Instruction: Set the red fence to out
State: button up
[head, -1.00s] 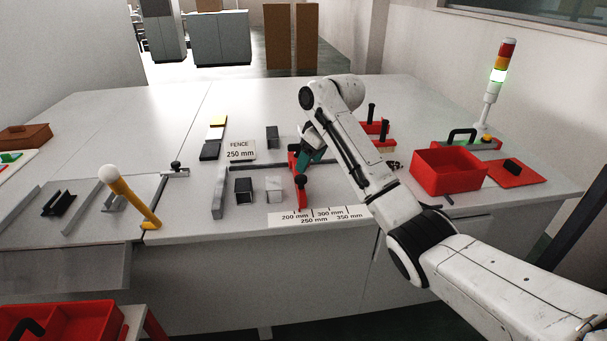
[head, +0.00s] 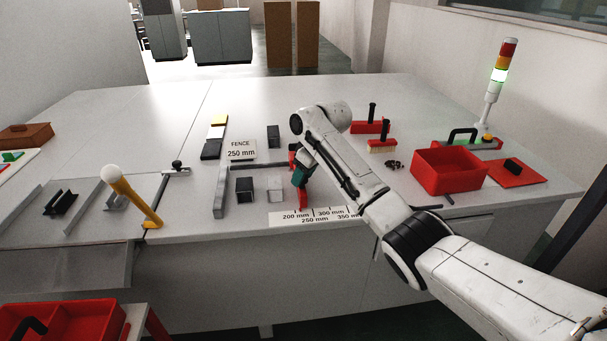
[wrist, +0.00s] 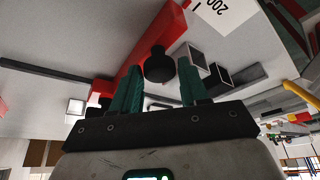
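The red fence (head: 302,200) lies on the table, and its near end is by the 200 mm end of the white scale strip (head: 281,218). Part of it is hidden behind my gripper in the head view. In the wrist view the red fence (wrist: 172,30) runs diagonally, with a black knob (wrist: 158,66) standing on it. My gripper (head: 299,179) is over the near part of the fence. In the wrist view my gripper (wrist: 160,82) has its teal fingers apart, one on each side of the knob. Whether either finger touches the knob cannot be told.
A sign (head: 241,150) reads FENCE 250 mm. Dark and light square tube pieces (head: 244,190) stand left of the fence beside a grey bar (head: 220,192). A red bin (head: 449,170) and red-based clamps (head: 381,147) are to the right.

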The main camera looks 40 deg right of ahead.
grip_shut()
jog(key=shift+s+d, duration=0.1)
jog(key=s+d, duration=0.3)
jog(key=d, duration=0.1)
jog(key=s+d+p, duration=0.1)
jog(key=s+d, duration=0.2)
jog(key=d, duration=0.2)
jog(key=s+d+p, duration=0.1)
jog(key=s+d, duration=0.2)
jog(key=d, duration=0.2)
jog(key=shift+s+d, duration=0.25)
jog(key=shift+s, duration=0.15)
jog(key=shift+o, duration=1.9)
grip_release()
jog(key=b+v, duration=0.1)
jog(key=v, duration=0.9)
jog(key=shift+r, duration=0.4)
